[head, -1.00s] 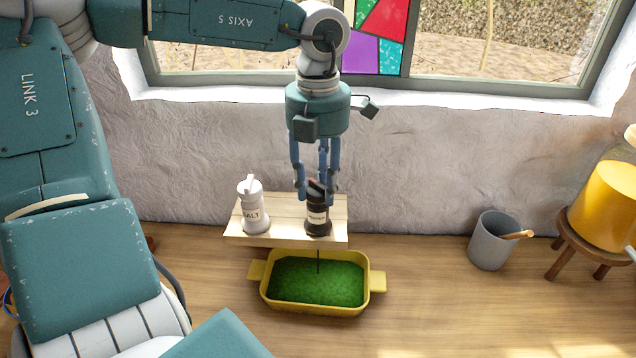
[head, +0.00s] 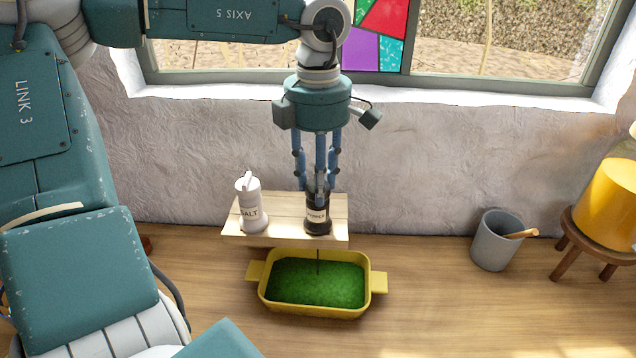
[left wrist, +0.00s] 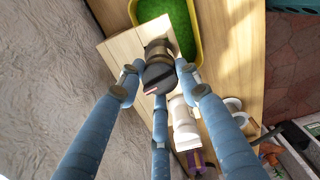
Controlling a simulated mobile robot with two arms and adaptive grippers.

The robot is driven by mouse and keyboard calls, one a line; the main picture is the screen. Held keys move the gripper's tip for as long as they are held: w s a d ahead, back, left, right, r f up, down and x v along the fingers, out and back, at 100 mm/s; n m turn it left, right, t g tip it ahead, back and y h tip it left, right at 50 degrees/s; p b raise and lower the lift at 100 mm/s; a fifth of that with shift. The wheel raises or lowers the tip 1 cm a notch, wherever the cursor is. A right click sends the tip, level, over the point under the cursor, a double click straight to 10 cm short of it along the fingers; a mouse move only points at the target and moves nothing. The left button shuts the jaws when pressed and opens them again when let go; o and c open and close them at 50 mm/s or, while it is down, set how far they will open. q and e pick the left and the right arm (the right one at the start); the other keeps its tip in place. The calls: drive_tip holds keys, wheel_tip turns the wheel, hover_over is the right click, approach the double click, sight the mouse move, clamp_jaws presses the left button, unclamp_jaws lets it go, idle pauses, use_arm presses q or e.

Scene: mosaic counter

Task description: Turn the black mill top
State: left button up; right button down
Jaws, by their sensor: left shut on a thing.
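The black pepper mill (head: 317,224) stands upright on the right part of a light wooden shelf (head: 275,207). My left gripper (head: 318,196) comes down from above with its blue fingers shut around the mill's black top. The left wrist view shows the fingers around the dark round top (left wrist: 158,76), which has a reddish strip on it. A thin dark line hangs below the mill, over the green-filled yellow dish (head: 378,283). My right gripper is not in view.
A white salt mill (head: 249,208) stands on the shelf just left of the black mill. A grey cup (head: 491,242) with a wooden stick and a stool (head: 590,240) bearing a yellow container stand at the right. The wall and window are close behind.

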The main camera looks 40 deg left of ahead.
use_arm(q)
drive_tip(key=m, duration=0.4)
drive_tip(key=shift+m, duration=0.4)
drive_tip(key=m, duration=0.4)
drive_tip(key=shift+m, duration=0.3)
drive_tip(key=m, duration=0.4)
drive_tip(key=shift+p, duration=0.3)
drive_tip(key=shift+m, duration=1.9)
drive_tip(key=o, duration=1.2)
